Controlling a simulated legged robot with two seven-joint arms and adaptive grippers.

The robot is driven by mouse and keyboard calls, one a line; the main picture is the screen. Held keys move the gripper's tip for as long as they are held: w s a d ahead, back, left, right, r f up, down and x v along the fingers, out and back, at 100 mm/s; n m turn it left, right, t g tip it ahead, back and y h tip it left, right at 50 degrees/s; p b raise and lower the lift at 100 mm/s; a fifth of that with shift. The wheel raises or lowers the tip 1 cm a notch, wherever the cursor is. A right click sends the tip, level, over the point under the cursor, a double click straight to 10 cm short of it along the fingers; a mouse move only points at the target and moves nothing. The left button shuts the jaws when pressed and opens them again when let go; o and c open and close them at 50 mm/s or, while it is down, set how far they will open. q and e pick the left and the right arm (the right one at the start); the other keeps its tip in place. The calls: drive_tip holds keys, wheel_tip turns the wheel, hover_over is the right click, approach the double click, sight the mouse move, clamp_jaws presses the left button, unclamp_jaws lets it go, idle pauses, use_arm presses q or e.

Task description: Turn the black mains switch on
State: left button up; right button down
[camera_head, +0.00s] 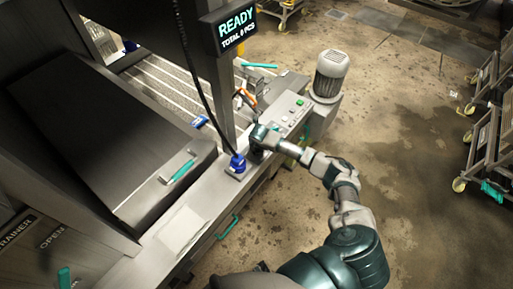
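The control panel (288,117) is a light metal box top with a green button and small pale buttons, on the edge of the machine. My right arm reaches in from the bottom right, and its gripper (257,149) is at the near left end of this panel. Dark shapes show at the gripper's fingertips. I cannot tell the black mains switch apart from the dark fingers; it may be hidden there. Whether the fingers are open or shut is not clear. My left gripper is not in view.
A blue plug-like fitting (237,163) with a black cable stands close left of the gripper. A post carries a screen (236,27) reading "READY, TOTAL 0 PCS". A grey motor (331,72) stands beyond the panel. Wheeled racks (487,125) are at the right; the floor between is clear.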

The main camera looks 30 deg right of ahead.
idle(0.3)
drive_tip(key=c, duration=1.2)
unclamp_jaws()
drive_tip(key=shift+w, duration=0.1)
drive_tip(key=shift+o, duration=0.2)
drive_tip(key=shift+f, duration=0.1)
drive_tip(key=shift+d, duration=0.1)
drive_tip(key=v, duration=1.1)
drive_tip(key=shift+r, duration=0.45)
